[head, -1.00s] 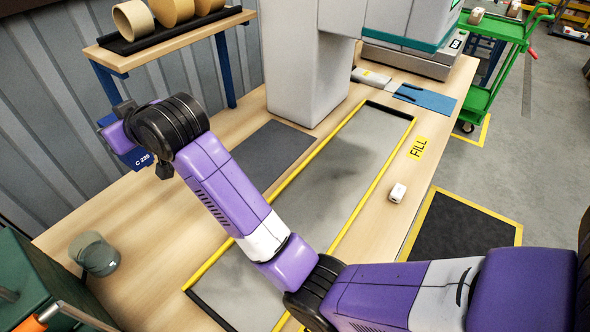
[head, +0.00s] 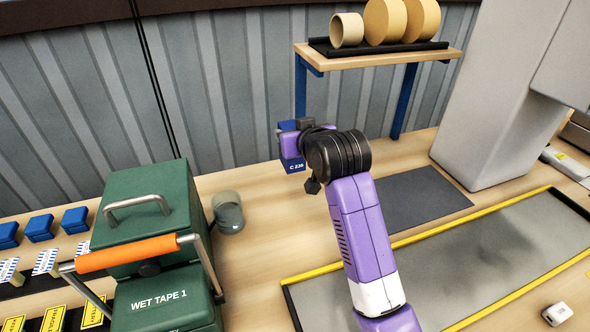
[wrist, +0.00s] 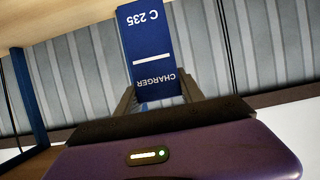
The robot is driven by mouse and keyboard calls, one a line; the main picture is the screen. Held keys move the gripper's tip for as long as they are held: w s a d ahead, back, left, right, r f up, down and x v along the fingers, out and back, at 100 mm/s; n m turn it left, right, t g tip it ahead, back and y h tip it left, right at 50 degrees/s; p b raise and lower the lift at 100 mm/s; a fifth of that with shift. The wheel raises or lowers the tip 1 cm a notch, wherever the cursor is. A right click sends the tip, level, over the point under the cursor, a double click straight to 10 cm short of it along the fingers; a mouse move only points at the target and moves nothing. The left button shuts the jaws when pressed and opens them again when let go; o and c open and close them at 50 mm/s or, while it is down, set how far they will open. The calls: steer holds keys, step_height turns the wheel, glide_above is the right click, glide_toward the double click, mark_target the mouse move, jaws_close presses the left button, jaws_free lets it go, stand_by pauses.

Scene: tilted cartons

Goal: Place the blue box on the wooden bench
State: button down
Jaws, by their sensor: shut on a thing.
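The blue box (head: 291,163), marked C 235, is held at the end of my purple arm, above the wooden bench (head: 262,255). In the wrist view the blue box (wrist: 150,50) shows the words CHARGER and C 235, upside down in the picture. My gripper (wrist: 160,97) is shut on its near end. In the head view my gripper (head: 291,140) is partly hidden by the wrist. The box appears raised off the bench top, near the corrugated wall.
A green tape machine (head: 150,225) with an orange handle stands at left, beside a grey-green jar (head: 228,212). Several small blue boxes (head: 75,219) lie further left. A raised shelf (head: 440,62) holds tape rolls. A dark mat (head: 420,198) and yellow-edged tray (head: 400,243) lie right.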

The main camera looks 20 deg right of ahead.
mark_target(297, 171)
step_height(297, 171, down, 10)
steer(key=shift+f+b, duration=0.25)
steer(key=shift+b, duration=0.1)
steer(key=shift+f, duration=0.2)
steer(key=c, duration=0.7)
jaws_free()
steer(key=shift+r, duration=0.25)
steer(key=shift+s+r+p, duration=0.15)
steer(key=shift+s+p, duration=0.2)
steer(key=shift+p, duration=0.1)
steer(key=p+v, duration=0.8)
steer(key=v, duration=0.3)
steer(key=shift+s, duration=0.15)
